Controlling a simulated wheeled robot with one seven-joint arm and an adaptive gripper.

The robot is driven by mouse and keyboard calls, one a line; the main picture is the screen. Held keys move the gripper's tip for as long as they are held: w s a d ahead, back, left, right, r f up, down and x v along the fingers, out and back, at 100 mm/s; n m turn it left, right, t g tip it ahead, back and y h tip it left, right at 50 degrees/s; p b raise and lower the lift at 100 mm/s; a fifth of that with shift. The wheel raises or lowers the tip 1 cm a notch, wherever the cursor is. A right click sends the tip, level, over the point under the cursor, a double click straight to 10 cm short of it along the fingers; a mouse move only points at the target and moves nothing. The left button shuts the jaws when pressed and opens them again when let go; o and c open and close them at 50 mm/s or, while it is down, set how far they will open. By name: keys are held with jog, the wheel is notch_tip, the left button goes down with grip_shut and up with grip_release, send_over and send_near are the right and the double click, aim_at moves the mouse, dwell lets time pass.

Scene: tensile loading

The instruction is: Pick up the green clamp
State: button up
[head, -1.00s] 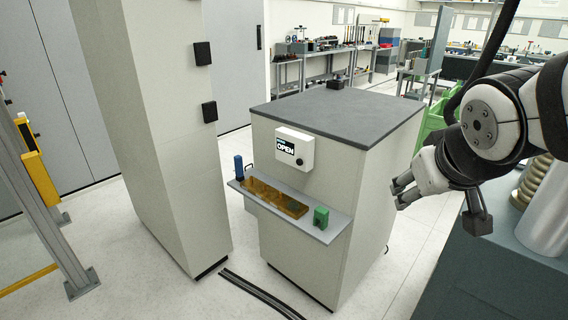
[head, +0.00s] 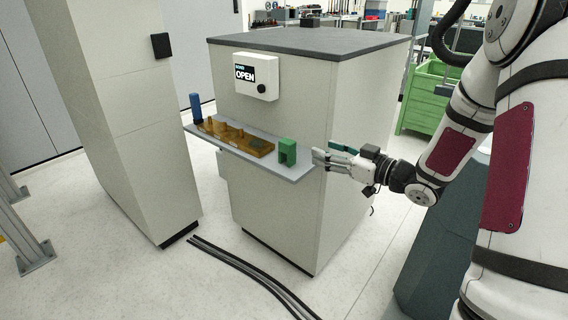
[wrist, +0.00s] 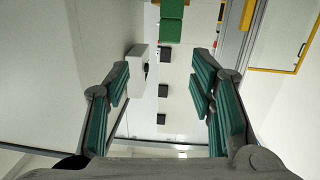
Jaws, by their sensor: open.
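The green clamp (head: 287,151) stands at the right end of a narrow grey shelf (head: 228,150) on the front of a cabinet. My gripper (head: 318,158) is just to the right of the clamp in the head view, at about shelf height, with a small gap between them. In the wrist view the gripper (wrist: 160,100) has its green-padded fingers spread wide and nothing between them. The green clamp shows there at the top middle (wrist: 171,22), ahead of the fingertips.
An amber tray (head: 240,138) and a blue cylinder (head: 196,107) sit on the shelf left of the clamp. A control box reading OPEN (head: 256,76) is on the cabinet above. A tall pale column (head: 115,120) stands at left. Dark cables (head: 250,275) lie on the floor.

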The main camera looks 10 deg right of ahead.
aim_at(294, 146)
jog(key=shift+y, duration=0.6)
jog(key=b+x, duration=0.1)
jog(key=x, duration=0.1)
jog(key=f+x, duration=0.1)
jog(key=x, duration=0.2)
jog(key=b+x, duration=0.1)
jog(key=x, duration=0.2)
jog(key=shift+s+a+f+b, duration=0.2)
jog(key=shift+a+f+b, duration=0.05)
jog(key=shift+b, duration=0.05)
jog(key=b+x, duration=0.1)
jog(key=x, duration=0.1)
jog(key=b+x, duration=0.1)
jog(key=x, duration=0.1)
jog(key=shift+w+a+f, duration=0.25)
jog(key=shift+a, duration=0.05)
jog(key=shift+w+r, duration=0.1)
jog(key=shift+w, duration=0.1)
grip_shut()
